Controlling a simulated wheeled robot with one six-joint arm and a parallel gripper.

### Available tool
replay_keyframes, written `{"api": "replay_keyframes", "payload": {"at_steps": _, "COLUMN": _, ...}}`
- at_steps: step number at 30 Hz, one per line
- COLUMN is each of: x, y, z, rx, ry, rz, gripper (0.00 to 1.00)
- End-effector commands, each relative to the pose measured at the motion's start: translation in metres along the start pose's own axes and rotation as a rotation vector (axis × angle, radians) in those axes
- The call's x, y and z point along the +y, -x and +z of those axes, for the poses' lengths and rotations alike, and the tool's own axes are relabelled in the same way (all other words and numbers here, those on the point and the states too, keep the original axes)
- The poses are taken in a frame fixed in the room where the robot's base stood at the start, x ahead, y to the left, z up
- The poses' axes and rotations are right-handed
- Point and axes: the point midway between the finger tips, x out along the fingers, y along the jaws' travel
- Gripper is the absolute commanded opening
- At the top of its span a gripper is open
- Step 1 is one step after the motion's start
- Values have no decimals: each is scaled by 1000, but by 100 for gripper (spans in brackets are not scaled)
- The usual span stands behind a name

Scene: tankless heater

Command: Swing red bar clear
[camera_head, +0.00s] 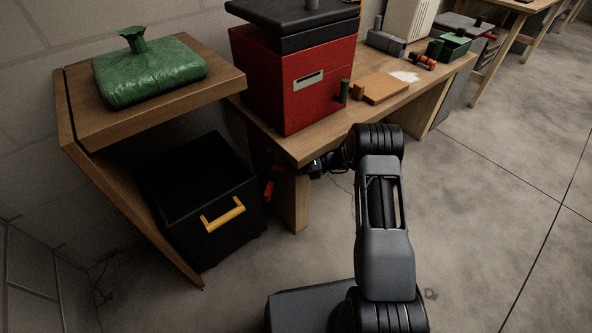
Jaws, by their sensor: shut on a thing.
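A small red bar (268,191) shows below the front corner of the workbench, at the side of the black bin. Another small red piece shows just above it, and I cannot tell if the two are joined. My arm reaches in from the lower right and bends left under the bench edge. My gripper (279,174) is at the red bar and is shut on it. The fingertips are dark, small and partly lost in shadow, so the exact grip is hard to see.
A black bin (205,195) with a yellow handle (223,215) stands under a wooden shelf (160,105) holding a green bag (150,72). A red box (290,85) with a black lid stands on the workbench (325,140). Bench leg (295,203) is close to my gripper. Floor at right is clear.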

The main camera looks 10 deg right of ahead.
Motion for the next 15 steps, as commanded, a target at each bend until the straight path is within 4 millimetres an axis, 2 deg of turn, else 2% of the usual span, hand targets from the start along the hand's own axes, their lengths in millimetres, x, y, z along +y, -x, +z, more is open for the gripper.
{"api": "replay_keyframes", "payload": {"at_steps": 3, "x": 0, "y": -1, "z": 0, "rx": -2, "ry": 1, "rz": 0, "gripper": 0}}
{"api": "replay_keyframes", "payload": {"at_steps": 4, "x": 0, "y": 0, "z": 0, "rx": -2, "ry": 1, "rz": 0, "gripper": 31}}
{"api": "replay_keyframes", "payload": {"at_steps": 11, "x": 0, "y": 1, "z": 0, "rx": -3, "ry": 0, "rz": -1, "gripper": 53}}
{"api": "replay_keyframes", "payload": {"at_steps": 15, "x": 0, "y": 2, "z": 0, "rx": -4, "ry": 0, "rz": -2, "gripper": 55}}
